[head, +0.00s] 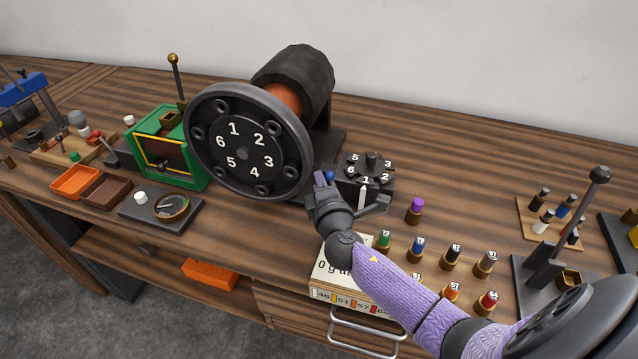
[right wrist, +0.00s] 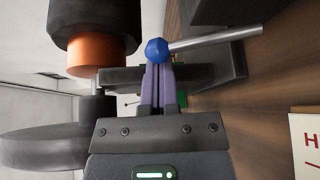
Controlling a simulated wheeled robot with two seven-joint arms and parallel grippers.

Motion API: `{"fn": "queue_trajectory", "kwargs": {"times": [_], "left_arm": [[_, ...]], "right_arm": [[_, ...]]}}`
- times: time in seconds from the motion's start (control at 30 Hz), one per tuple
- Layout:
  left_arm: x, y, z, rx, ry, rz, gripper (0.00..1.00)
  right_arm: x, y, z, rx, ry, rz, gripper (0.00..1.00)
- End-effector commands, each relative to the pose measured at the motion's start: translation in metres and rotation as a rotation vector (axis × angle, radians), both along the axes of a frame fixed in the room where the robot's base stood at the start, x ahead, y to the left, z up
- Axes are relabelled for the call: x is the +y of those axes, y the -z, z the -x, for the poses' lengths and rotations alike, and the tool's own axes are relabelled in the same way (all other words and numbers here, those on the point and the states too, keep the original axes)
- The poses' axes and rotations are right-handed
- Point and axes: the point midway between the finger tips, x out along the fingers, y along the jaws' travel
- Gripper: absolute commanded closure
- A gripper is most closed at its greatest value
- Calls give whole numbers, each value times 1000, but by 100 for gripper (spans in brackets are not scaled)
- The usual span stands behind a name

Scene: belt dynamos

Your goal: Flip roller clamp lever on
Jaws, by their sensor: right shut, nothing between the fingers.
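The clamp lever is a grey metal rod (right wrist: 205,40) with a blue ball knob (right wrist: 157,50) at its end in the right wrist view. In the head view only the small blue knob (head: 330,175) shows, beside the large numbered wheel; its rod is hidden there. My right gripper (head: 320,180) is shut and empty, its purple fingers close together. In the right wrist view the fingertips (right wrist: 157,66) are right at the knob and overlap its lower edge; I cannot tell whether they touch it. My left gripper is not in view.
The large wheel (head: 243,155) with its dark roller (head: 300,78) stands just left of my right gripper. A black numbered dial (head: 371,158) is close on the right. Several small coloured plugs and a labelled box (head: 335,263) lie nearer the front. A green box (head: 190,180) is further left.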

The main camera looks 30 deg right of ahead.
Motion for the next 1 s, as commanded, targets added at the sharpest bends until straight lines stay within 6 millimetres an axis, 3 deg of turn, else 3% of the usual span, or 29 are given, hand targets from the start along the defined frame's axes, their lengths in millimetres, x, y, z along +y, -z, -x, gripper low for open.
{"fn": "queue_trajectory", "kwargs": {"times": [0.67,1.0], "left_arm": [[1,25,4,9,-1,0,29],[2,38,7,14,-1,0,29]], "right_arm": [[-6,-1,7,-107,2,-94,100],[-17,-10,20,-176,1,-150,100]]}}
